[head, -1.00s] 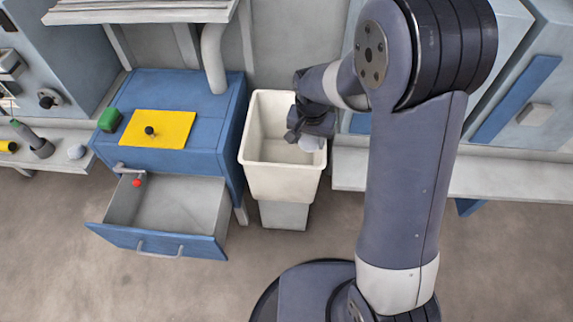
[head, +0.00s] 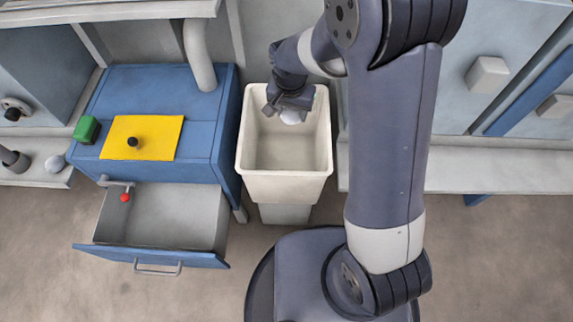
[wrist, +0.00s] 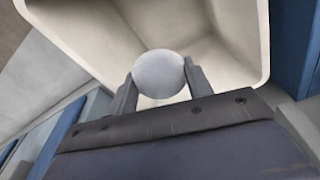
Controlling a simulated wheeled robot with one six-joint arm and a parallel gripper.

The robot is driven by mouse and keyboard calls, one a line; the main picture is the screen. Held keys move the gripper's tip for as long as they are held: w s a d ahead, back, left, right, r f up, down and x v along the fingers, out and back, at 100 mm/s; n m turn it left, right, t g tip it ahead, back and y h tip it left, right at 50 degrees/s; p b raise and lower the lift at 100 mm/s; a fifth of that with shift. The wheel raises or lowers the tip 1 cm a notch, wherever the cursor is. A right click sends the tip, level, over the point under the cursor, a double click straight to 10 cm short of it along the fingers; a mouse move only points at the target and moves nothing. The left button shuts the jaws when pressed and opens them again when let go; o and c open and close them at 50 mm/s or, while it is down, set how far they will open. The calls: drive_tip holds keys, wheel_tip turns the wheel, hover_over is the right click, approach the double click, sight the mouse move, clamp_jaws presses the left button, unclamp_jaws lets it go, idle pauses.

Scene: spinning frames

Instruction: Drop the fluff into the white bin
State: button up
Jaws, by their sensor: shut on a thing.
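A ball of pale grey-white fluff (wrist: 159,74) is held between the two fingers of my gripper (wrist: 158,90) in the wrist view. It also shows below the fingers in the head view (head: 292,117). My gripper (head: 290,105) is shut on the fluff, over the far part of the white bin's mouth. The white bin (head: 286,186) stands upright on the floor, and its open inside (wrist: 225,60) shows behind the fluff in the wrist view. The part of the bin behind my gripper is hidden.
A blue cabinet (head: 205,140) with a yellow plate (head: 160,150) and a green block (head: 87,130) stands left of the bin. Its drawer (head: 165,215) is pulled open. A grey bench (head: 500,175) is at right.

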wheel_tip(320, 180, down, 4)
drive_tip(key=b, duration=0.2)
drive_tip(key=shift+f+b, duration=0.2)
drive_tip(key=shift+b, duration=0.15)
drive_tip(key=o, duration=1)
drive_tip(key=r+p, duration=0.1)
drive_tip(key=r, duration=0.6)
drive_tip(key=s+r+p, duration=0.1)
drive_tip(key=r, duration=0.3)
drive_tip(key=shift+s+a+p, duration=0.1)
drive_tip(key=shift+a+p, duration=0.1)
drive_tip(key=shift+p, duration=0.15)
drive_tip(key=shift+f, duration=0.15)
